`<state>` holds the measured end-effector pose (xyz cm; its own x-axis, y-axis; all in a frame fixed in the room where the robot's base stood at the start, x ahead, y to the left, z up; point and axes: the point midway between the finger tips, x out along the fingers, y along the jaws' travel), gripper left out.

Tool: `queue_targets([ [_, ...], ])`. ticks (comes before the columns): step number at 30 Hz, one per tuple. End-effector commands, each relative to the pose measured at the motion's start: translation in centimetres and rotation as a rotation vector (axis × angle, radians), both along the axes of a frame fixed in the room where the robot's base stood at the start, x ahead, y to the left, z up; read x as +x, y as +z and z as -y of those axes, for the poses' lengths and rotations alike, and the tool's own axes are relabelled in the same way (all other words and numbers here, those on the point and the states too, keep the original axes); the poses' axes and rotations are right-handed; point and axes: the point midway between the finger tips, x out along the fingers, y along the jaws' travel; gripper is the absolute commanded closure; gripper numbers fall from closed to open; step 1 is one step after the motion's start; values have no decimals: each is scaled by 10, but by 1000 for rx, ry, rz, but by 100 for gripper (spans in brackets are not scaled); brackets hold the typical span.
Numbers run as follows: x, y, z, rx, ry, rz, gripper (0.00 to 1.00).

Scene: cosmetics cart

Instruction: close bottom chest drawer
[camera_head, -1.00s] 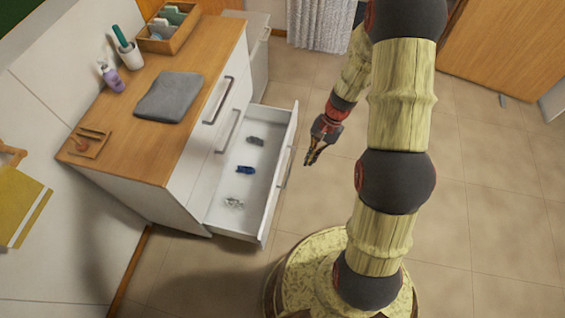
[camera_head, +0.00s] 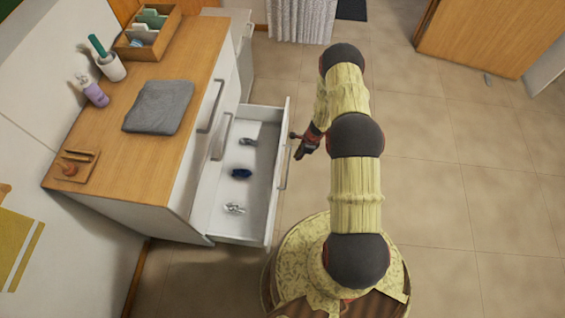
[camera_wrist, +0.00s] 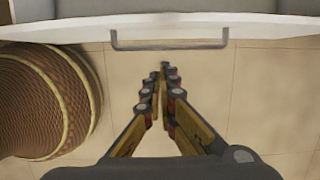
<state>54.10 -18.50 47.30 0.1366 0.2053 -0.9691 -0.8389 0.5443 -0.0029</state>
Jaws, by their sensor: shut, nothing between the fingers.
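The bottom drawer (camera_head: 268,216) of the white chest (camera_head: 125,207) is pulled out in the head view, with several small items inside. Its front panel and bar handle (camera_head: 284,168) face right, toward my arm. In the wrist view the drawer front (camera_wrist: 250,26) spans the top with its grey handle (camera_wrist: 170,46) below the edge. My gripper (camera_head: 297,145) is shut and empty, just to the right of the drawer front near its far end. In the wrist view its fingertips (camera_wrist: 165,68) point at the handle, seemingly a little short of it.
On the chest top (camera_head: 195,75) are a grey cloth (camera_head: 158,106), a wooden organizer (camera_head: 148,32), a cup (camera_head: 112,67), a purple bottle (camera_head: 92,92) and a small wooden tray (camera_head: 75,165). The upper drawers look shut. Tiled floor (camera_head: 440,180) to the right is clear.

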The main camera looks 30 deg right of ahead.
Motion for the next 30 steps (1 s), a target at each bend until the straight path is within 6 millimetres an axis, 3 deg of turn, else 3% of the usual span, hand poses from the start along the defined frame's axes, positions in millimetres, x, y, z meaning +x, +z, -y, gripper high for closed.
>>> queue_targets([
  [8,2,-22,-4,-1,-20,-8,100],
  [21,14,-104,-20,-2,-16,-6,100],
  [30,33,-98,-50,-2,-17,-5,100],
])
